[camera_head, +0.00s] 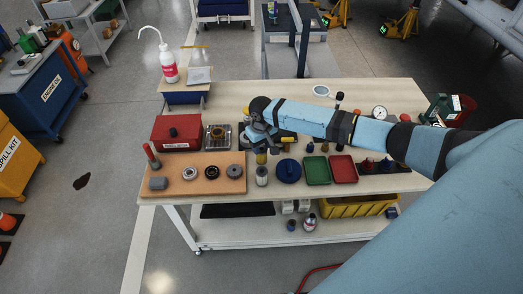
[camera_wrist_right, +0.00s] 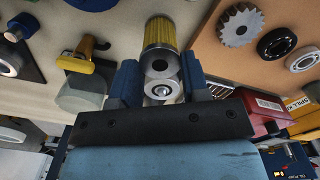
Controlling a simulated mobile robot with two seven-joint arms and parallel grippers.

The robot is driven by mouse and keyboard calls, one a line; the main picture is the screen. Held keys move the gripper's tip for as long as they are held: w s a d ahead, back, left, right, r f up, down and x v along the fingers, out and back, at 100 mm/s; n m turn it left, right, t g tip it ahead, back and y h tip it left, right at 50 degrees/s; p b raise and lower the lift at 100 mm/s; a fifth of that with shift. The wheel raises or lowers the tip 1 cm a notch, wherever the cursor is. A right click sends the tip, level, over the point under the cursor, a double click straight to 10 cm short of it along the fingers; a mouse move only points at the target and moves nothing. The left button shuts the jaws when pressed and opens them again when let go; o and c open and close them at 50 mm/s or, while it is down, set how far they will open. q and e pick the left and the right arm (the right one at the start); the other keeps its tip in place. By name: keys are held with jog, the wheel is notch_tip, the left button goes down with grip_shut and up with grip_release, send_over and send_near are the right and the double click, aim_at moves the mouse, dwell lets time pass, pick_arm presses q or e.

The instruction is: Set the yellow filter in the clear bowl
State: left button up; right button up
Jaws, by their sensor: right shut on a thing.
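The yellow filter (camera_head: 261,158) is a pleated cylinder with a grey end cap. It also shows in the right wrist view (camera_wrist_right: 160,34). My right gripper (camera_head: 261,146) is shut on it, with a blue finger on each side in the right wrist view (camera_wrist_right: 161,82). Whether the filter's lower end touches the bench is hard to tell. A pale, round, bowl-like vessel (camera_head: 322,91), seemingly the clear bowl, stands at the back of the bench, right of the gripper. My left gripper is not in view.
A wooden board (camera_head: 205,186) with parts and a red box (camera_head: 176,132) lie left. The bench back (camera_head: 235,93) is fairly clear.

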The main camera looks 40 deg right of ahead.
aim_at(262, 149)
jog(key=shift+r+p, duration=1.5)
jog(key=shift+r, duration=0.15)
